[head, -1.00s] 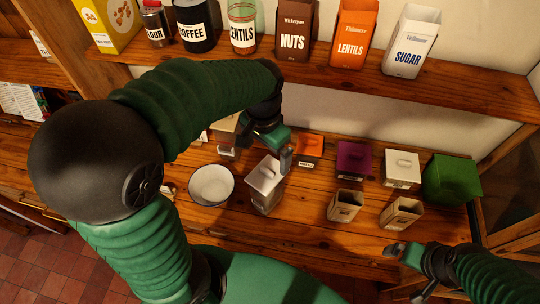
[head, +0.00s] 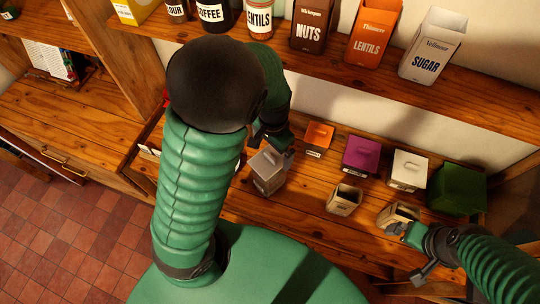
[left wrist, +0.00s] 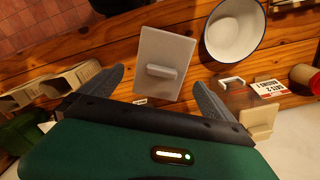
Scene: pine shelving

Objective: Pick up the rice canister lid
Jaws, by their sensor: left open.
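A pale grey square canister lid (head: 267,162) with a bar handle sits on a grey canister (head: 270,182) on the wooden counter. I cannot read a label on this canister. In the left wrist view the lid (left wrist: 168,45) lies just ahead of the fingers, its handle between the fingertips' lines. My left gripper (left wrist: 157,79) is open and empty, close to the lid; in the head view the gripper (head: 277,145) is partly hidden by its own arm. My right gripper (head: 405,252) looks open, beside an open beige canister (head: 398,214) at the right.
Another open beige canister (head: 344,200) stands to the right. Behind are orange (head: 319,138), purple (head: 361,155), white (head: 408,170) and green (head: 457,188) boxes. A white bowl (left wrist: 235,28) shows beside the lid in the wrist view. A shelf (head: 300,62) with labelled containers runs above.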

